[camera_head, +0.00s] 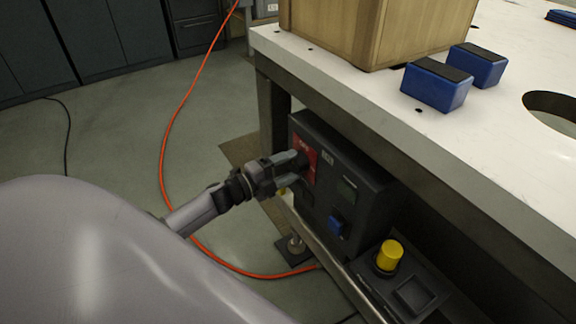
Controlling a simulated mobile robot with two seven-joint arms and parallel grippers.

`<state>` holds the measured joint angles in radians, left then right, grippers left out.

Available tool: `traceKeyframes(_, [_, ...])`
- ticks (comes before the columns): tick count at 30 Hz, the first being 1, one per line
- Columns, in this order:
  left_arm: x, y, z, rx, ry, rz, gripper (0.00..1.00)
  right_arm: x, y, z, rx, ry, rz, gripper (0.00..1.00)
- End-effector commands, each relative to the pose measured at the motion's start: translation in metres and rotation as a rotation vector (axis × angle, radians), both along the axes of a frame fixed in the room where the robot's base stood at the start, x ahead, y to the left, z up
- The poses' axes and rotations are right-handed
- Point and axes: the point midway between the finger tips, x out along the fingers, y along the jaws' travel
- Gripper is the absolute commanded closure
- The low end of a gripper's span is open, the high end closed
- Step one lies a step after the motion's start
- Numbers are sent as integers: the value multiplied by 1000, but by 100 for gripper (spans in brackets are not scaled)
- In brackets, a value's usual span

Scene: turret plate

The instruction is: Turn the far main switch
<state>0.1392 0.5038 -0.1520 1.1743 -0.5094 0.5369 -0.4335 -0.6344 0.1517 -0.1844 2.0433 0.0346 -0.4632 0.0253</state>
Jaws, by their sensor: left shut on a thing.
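A dark control box (345,185) is mounted under the front edge of the white table. A red switch plate (304,148) is on the left part of its face. My left gripper (302,169) reaches in from the left to this plate. Its fingers are shut on the main switch, whose knob is mostly hidden by the fingers. I cannot tell the knob's angle. My right gripper is not in view.
The box also has a blue button (336,225) and a small display (347,190). A yellow knob (389,254) stands on a lower panel. A wooden box (385,30) and blue blocks (437,84) are on the table (350,98). An orange cable (163,150) crosses the floor.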

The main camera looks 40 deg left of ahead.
Motion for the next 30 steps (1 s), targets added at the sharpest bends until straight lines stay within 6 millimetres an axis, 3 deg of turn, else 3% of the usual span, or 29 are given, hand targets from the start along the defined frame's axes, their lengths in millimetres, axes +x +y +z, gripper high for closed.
traceKeyframes(15, [0, 1, 0, -21, 9, 1, 70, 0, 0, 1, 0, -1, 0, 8])
traceKeyframes(16, [0, 1, 0, -21, 9, 1, 36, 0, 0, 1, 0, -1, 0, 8])
traceKeyframes(18, [0, 1, 0, -21, 9, 1, 14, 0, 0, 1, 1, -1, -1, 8])
traceKeyframes(30, [-5, 2, 0, -18, 9, 0, 14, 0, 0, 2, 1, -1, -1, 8])
